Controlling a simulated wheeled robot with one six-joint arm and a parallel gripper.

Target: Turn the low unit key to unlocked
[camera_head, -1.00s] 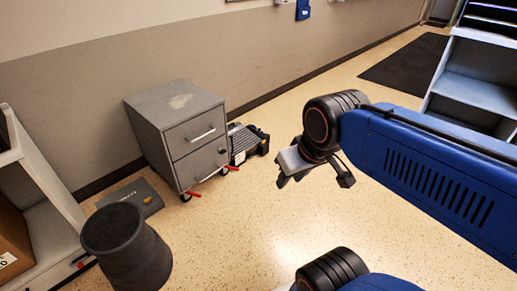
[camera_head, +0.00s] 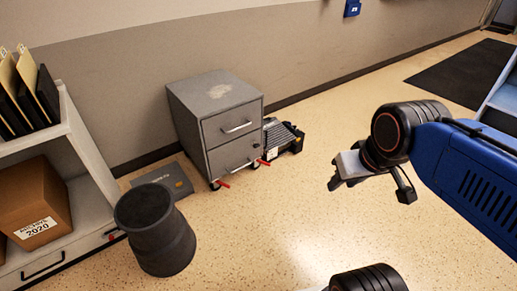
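A low grey two-drawer cabinet (camera_head: 190,118) on castors stands against the wall, with a handle on each drawer. No key can be made out clearly on it. A white shelf unit (camera_head: 92,205) at the left has a low drawer (camera_head: 70,255) with a dark handle and a small red part (camera_head: 112,237) near its right end; I cannot tell whether that is a key. My gripper (camera_head: 370,190) is at the right, in the air over open floor, well to the right of both units. Its fingers are spread apart with nothing between them.
A dark bin (camera_head: 155,235) stands on the floor in front of the cabinet and close to the shelf unit. A flat grey case (camera_head: 163,178) and a black ribbed device (camera_head: 283,138) lie beside the cabinet. The middle floor is clear.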

